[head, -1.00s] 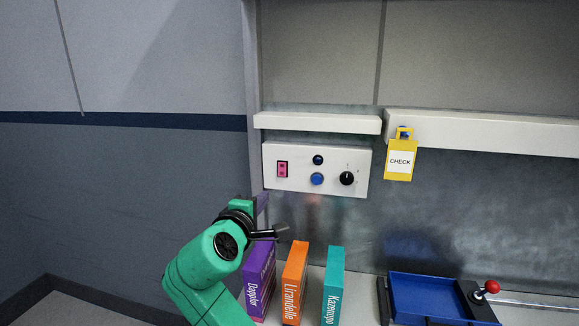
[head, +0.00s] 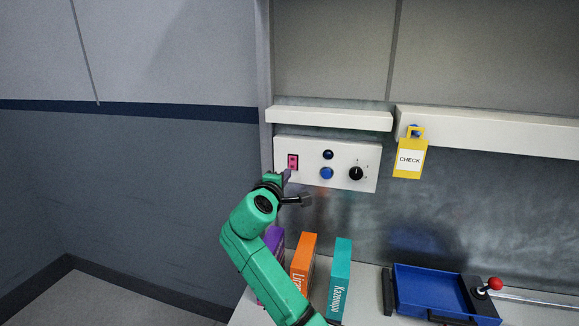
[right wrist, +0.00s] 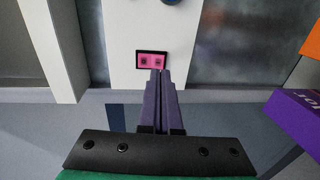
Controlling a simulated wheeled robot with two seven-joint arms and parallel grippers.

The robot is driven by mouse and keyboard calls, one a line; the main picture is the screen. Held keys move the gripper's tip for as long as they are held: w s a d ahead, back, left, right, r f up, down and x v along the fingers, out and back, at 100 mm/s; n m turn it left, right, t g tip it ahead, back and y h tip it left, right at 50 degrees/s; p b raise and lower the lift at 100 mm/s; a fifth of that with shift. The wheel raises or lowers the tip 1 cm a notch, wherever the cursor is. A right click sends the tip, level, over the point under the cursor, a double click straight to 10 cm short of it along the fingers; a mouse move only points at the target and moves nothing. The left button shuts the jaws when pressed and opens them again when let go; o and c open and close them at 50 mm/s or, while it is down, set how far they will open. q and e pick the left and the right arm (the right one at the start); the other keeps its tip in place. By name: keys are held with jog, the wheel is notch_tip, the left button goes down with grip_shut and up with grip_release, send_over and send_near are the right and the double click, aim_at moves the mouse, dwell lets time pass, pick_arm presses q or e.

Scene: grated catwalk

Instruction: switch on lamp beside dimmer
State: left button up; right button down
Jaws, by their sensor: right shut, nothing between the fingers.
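A white control panel (head: 310,178) is on the back wall. At its left is a pink rocker switch (head: 293,162) in a black frame, which also shows in the right wrist view (right wrist: 152,60). Right of it are a small dark blue round part (head: 328,154) and a larger blue round part (head: 326,173) below. A black dial knob (head: 356,173) with marks around it sits further right. My right gripper (head: 287,175) is shut and empty, its purple fingertips (right wrist: 159,73) just at the switch's lower edge; I cannot tell whether they touch. My left gripper is out of view.
Purple, orange (head: 304,262) and teal (head: 340,275) boxes stand on the counter below. A blue tray (head: 428,284) and a red-knobbed lever (head: 495,284) are at right. A ledge (head: 330,119) juts out above the panel; a yellow CHECK tag (head: 410,158) hangs right of it.

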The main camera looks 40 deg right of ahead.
aim_at(293, 168)
jog(key=p+x, duration=0.1)
jog(key=x, duration=0.3)
jog(key=shift+d, duration=0.1)
